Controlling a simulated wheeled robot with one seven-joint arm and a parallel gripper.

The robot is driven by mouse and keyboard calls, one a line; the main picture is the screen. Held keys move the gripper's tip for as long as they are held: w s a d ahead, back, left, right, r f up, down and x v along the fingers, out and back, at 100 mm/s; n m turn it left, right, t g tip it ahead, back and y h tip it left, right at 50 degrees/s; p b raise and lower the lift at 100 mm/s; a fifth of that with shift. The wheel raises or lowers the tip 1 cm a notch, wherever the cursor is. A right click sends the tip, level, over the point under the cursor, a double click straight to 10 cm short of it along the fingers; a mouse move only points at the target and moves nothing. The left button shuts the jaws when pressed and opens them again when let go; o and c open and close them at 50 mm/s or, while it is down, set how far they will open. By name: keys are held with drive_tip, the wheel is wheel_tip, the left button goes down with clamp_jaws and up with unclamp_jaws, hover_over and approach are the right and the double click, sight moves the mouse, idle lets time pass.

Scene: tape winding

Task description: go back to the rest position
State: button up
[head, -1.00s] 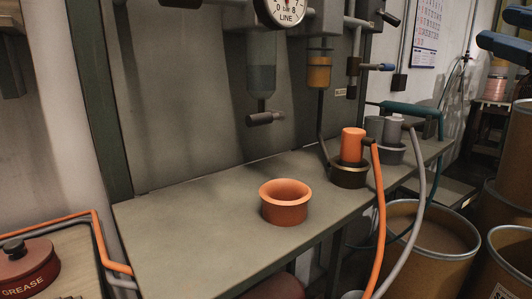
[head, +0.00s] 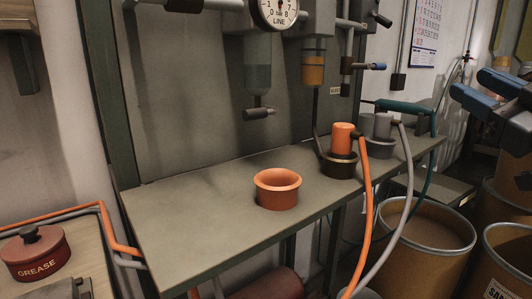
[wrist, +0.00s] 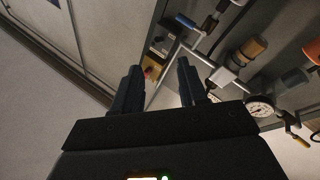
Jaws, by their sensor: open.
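My gripper (wrist: 158,88) shows in the wrist view with its two dark fingers apart and nothing between them. It points toward the wall and the pipework, clear of any object. In the head view, blue and dark parts of my arm show at the right edge; the fingertips cannot be made out there. An empty orange cup (head: 277,189) stands on the grey bench (head: 190,222). An orange plug with an orange hose (head: 342,138) sits upright in a dark holder (head: 339,165). A grey plug with a grey hose (head: 382,126) stands behind it.
A pressure gauge (head: 279,11) and pipework hang above the bench; the gauge also shows in the wrist view (wrist: 260,108). Brown drums (head: 432,236) stand on the floor at right. A red grease tin (head: 36,254) sits at lower left. The bench's left part is clear.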

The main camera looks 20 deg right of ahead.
drive_tip(key=s+a+f+m+g+h, duration=0.1)
drive_tip(key=a+f+m, duration=0.25)
drive_tip(key=f, duration=0.55)
drive_tip(key=s+a+f+m+g+h, duration=0.1)
drive_tip(key=a+f+m, duration=0.25)
drive_tip(key=f, duration=0.65)
drive_tip(key=s+a+f+m+g, duration=0.1)
drive_tip(key=s+a+f+g, duration=0.2)
drive_tip(key=s+a+f, duration=0.9)
drive_tip(key=s+a+f+n+g+y, duration=0.1)
drive_tip(key=s+f+y, duration=0.1)
drive_tip(key=s, duration=0.6)
drive_tip(key=s+a+f+n+g+y, duration=0.1)
drive_tip(key=s+a+f+n, duration=0.15)
drive_tip(key=s, duration=0.55)
wheel_tip(320, 180, up, 15)
drive_tip(key=p, duration=1.5)
drive_tip(key=shift+s+d+m+y, duration=0.3)
drive_tip(key=shift+s+d+m, duration=0.05)
drive_tip(key=shift+s, duration=0.05)
drive_tip(key=shift+c, duration=0.2)
